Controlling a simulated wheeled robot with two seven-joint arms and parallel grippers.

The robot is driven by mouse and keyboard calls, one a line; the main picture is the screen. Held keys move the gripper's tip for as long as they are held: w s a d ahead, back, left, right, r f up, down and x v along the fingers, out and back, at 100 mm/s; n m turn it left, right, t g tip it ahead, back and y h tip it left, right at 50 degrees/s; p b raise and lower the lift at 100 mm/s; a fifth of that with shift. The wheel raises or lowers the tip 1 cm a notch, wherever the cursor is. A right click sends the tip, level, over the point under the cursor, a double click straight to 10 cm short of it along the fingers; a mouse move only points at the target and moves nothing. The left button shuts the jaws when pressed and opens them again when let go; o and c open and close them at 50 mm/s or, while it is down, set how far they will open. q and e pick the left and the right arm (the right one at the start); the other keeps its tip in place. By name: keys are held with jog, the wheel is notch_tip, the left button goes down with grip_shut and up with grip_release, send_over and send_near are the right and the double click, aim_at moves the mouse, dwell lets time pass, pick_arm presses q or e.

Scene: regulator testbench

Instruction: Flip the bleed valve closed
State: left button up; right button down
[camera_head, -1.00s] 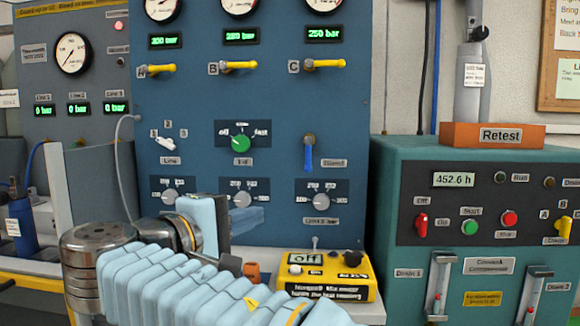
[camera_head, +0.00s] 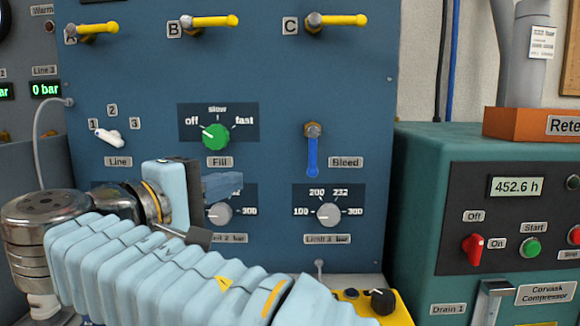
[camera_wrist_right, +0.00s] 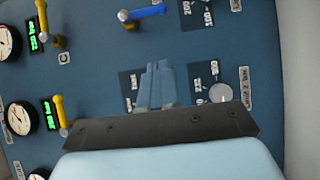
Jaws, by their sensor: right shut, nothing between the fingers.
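The bleed valve is a blue lever (camera_head: 313,157) on a brass pivot, above and left of the "Bleed" label (camera_head: 346,162). It hangs straight down on the blue panel. It also shows in the right wrist view as a blue lever (camera_wrist_right: 150,11) at the top. My right gripper (camera_head: 238,186) is shut and empty, left of and a little lower than the lever, in front of the Limit 2 dial area. In the wrist view its closed fingers (camera_wrist_right: 157,68) are apart from the lever. My left gripper is not in view.
Yellow levers A (camera_head: 98,28), B (camera_head: 210,21) and C (camera_head: 337,19) line the panel top. The green Fill knob (camera_head: 215,137) and Limit 3 dial (camera_head: 329,214) are near the lever. A yellow box (camera_head: 395,308) stands below, and a green compressor cabinet (camera_head: 425,200) at right.

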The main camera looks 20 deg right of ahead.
aim_at(313, 154)
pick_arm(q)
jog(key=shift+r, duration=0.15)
pick_arm(e)
jog(key=shift+s+d+x, duration=0.3)
jog(key=shift+s+x, duration=0.05)
jog(key=shift+x, duration=1.8)
jog(key=shift+s+d+x, duration=0.3)
jog(key=shift+s+x, duration=0.1)
jog(key=shift+x, duration=1.75)
jog(key=shift+s+d+x, duration=0.3)
jog(key=shift+s+x, duration=0.05)
jog(key=shift+x, duration=1.8)
